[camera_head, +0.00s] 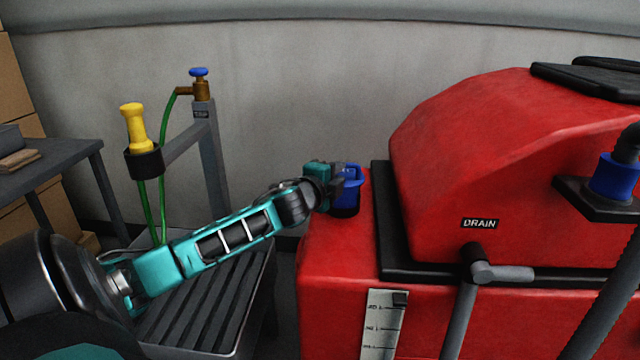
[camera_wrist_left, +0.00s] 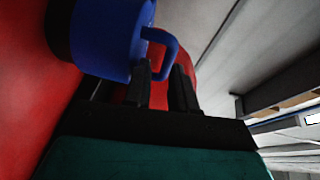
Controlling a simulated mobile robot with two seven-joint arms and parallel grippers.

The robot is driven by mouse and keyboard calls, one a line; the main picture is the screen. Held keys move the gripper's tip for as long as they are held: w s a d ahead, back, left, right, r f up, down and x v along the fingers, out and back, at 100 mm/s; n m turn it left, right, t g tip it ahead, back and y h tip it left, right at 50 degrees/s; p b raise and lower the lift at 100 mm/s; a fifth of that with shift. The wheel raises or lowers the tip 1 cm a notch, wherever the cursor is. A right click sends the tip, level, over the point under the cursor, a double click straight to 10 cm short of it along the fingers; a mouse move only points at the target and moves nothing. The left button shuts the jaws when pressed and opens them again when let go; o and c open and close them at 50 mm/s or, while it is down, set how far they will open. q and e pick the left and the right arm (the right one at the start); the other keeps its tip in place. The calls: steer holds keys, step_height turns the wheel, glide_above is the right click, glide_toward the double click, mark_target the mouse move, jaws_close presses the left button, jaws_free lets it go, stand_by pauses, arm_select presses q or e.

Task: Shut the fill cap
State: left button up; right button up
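The blue fill cap (camera_head: 351,178) stands raised at the left end of the red scrubber tank (camera_head: 330,245), by a dark round opening (camera_head: 345,212). The cap also shows large in the left wrist view (camera_wrist_left: 98,38), with a loop handle (camera_wrist_left: 165,46). My left gripper (camera_head: 338,177) is at the cap from the left. In the left wrist view my left gripper's fingers (camera_wrist_left: 161,88) stand apart, with the handle's lower end between their tips. Whether either finger touches the handle is unclear. My right gripper is not in view.
A yellow nozzle (camera_head: 133,128) sits in a black holder with a green hose. A blue-handled tap (camera_head: 199,80) tops a grey post. A slatted grate (camera_head: 205,310) lies under my left arm. A drain lever (camera_head: 490,271) and blue fitting (camera_head: 614,178) are right.

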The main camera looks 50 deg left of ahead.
arm_select(q)
steer(key=p+v, duration=0.2)
steer(key=v, duration=0.9)
steer(key=shift+s+d, duration=0.15)
steer(key=shift+s, duration=0.25)
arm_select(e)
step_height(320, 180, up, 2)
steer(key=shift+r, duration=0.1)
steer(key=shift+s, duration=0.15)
